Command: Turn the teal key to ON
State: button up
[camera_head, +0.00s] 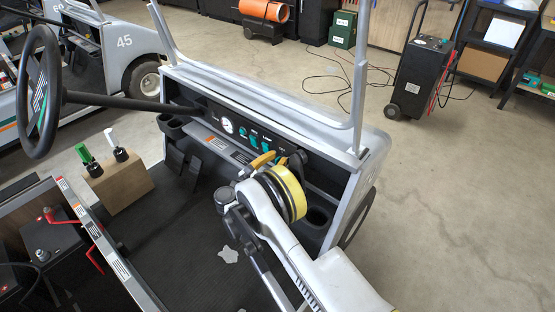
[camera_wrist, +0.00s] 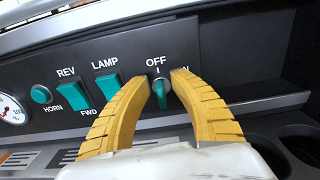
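The teal key (camera_wrist: 161,94) is in the dash panel (camera_wrist: 225,50), upright under the OFF label in the wrist view. The ON label is partly hidden behind my right finger, with only its N showing. My gripper (camera_wrist: 161,82) has its two yellow ribbed fingers on either side of the key, tips close to the panel. The fingers are apart with narrow gaps beside the key, and I see no clear contact. In the head view my gripper (camera_head: 272,159) reaches the dash from the lower right, and its fingers largely hide the key.
Left of the key are the teal LAMP switch (camera_wrist: 108,87), REV/FWD switch (camera_wrist: 79,95) and HORN button (camera_wrist: 41,94), with a gauge (camera_wrist: 11,108) further left. A steering wheel (camera_head: 38,90) and a wooden block (camera_head: 120,182) with two handles stand left. Cup holders (camera_head: 318,215) lie right.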

grip_shut()
jog(key=m, duration=0.5)
jog(key=shift+s+d+f+m, duration=0.1)
jog(key=shift+s+d+m, duration=0.15)
jog(key=shift+m, duration=0.15)
jog(key=m, duration=0.5)
jog(key=shift+d+f+m, duration=0.15)
jog(key=shift+m, duration=0.55)
jog(key=shift+o, duration=1.5)
grip_release()
jog(key=shift+s, duration=0.1)
